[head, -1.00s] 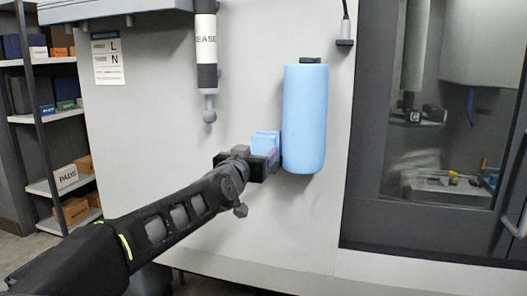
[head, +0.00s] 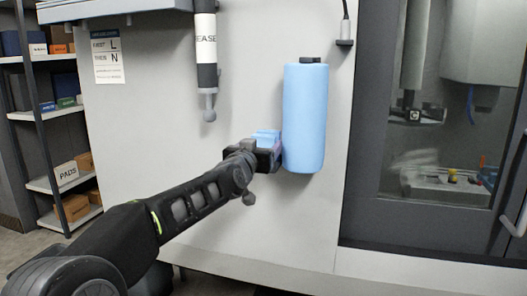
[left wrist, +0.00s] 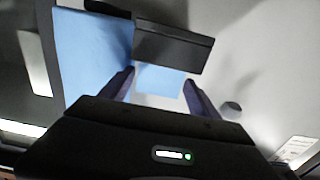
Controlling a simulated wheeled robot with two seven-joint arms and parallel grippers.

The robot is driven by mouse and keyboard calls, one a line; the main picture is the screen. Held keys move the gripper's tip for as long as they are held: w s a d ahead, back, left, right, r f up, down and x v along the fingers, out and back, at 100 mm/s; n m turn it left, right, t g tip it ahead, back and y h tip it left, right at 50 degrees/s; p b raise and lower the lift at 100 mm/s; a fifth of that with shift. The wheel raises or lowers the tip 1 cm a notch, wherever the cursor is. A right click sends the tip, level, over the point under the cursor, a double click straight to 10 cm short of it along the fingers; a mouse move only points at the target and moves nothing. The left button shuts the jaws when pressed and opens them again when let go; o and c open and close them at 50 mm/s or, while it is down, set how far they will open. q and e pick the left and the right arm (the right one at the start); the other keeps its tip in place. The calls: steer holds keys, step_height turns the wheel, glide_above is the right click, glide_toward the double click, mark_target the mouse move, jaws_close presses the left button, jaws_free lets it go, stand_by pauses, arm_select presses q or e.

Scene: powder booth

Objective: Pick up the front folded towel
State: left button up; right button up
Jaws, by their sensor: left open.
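The folded towels show as a small light-blue stack (head: 265,135) in the head view, left of the big blue roll, mostly hidden behind my left gripper. My left gripper (head: 268,154) is at the stack's front and lower side, close to the roll. In the left wrist view, the two fingers of my left gripper (left wrist: 160,85) are spread apart. A light-blue towel piece (left wrist: 159,79) shows between and beyond them, partly covered by a dark bar (left wrist: 173,46). I cannot tell whether the fingers touch the towel. My right gripper is out of view.
The blue roll (head: 305,118) hangs on the pale wall just right of my gripper and fills the left wrist view's left side. A grease tube (head: 206,50) hangs above left. A glazed cabinet door (head: 440,130) is at right, shelves (head: 62,115) at left.

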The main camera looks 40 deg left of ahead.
arm_select(q)
steer(key=shift+c, duration=0.3)
steer(key=c, duration=1)
steer(key=shift+r, duration=0.1)
steer(key=shift+s+d+r, duration=0.1)
steer(key=shift+s+r, duration=0.1)
steer(key=shift+r, duration=0.25)
step_height(320, 180, up, 6)
steer(key=p, duration=0.5)
steer(key=b+v, duration=0.4)
steer(key=v, duration=1.5)
steer(key=shift+s+d+f+b, duration=0.1)
steer(key=shift+s+d+b, duration=0.15)
steer(key=shift+b, duration=0.15)
